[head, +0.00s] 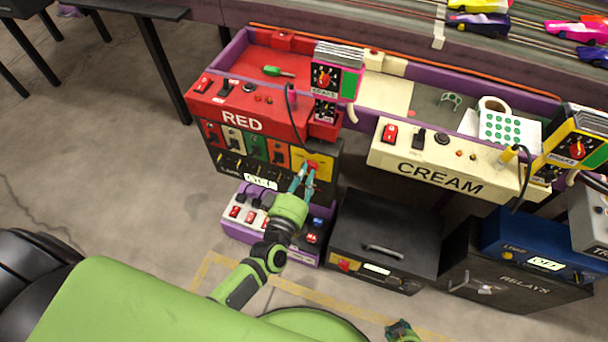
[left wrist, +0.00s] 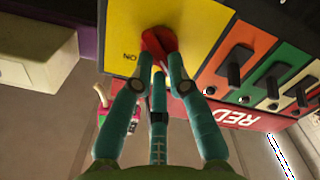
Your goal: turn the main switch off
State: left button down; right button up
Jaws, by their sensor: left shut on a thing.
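The main switch, a red rotary knob (left wrist: 157,40), sits on a yellow plate (left wrist: 120,22) marked ON, upside down in the left wrist view. In the head view, the yellow plate (head: 325,168) is at the right end of the black panel under the red RED box. My left gripper (head: 305,168) is shut on the knob, and its teal fingers also show in the left wrist view (left wrist: 157,70). The fingers partly hide the knob, and I cannot tell its exact angle. A small part of my right gripper (head: 402,328) shows at the bottom edge, too little to tell its state.
Black levers on coloured plates (left wrist: 235,65) stand close beside the switch. A purple-edged box with rocker switches (head: 240,215) lies below my gripper. A black case (head: 380,235) stands to the right. The RED box (head: 240,120) overhangs above. Open floor lies left.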

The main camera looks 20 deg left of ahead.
jog(key=shift+s, duration=0.3)
pick_arm(q)
jog(key=c, duration=1.2)
grip_release()
pick_arm(e)
jog(key=shift+f, duration=0.1)
pick_arm(q)
jog(key=s, duration=1.2)
jog(key=shift+a, duration=0.2)
pick_arm(e)
jog(key=shift+w, duration=0.15)
